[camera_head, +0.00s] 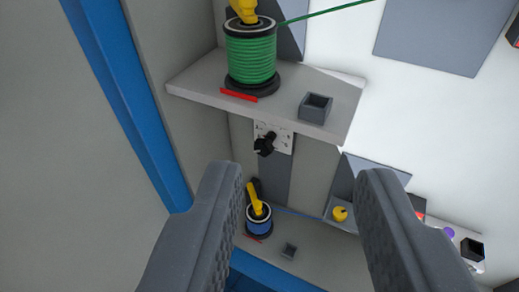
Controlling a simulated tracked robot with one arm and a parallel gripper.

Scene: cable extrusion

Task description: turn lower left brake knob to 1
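A black knob (264,144) sits on a white dial plate (283,138) with dark marks, under the upper grey shelf. The marks are too small to read, so I cannot tell which value the knob points to. My gripper (290,185) is open and empty, its two grey fingers wide apart at the bottom of the view. The knob shows in the gap between the fingers, farther off and beyond their tips, and is not touched. No second knob shows in this view.
A green cable spool (250,58) and a small grey open box (315,107) stand on the upper shelf (200,84). A blue spool (259,222) with a yellow handle stands lower down. A blue post (125,95) runs along the left.

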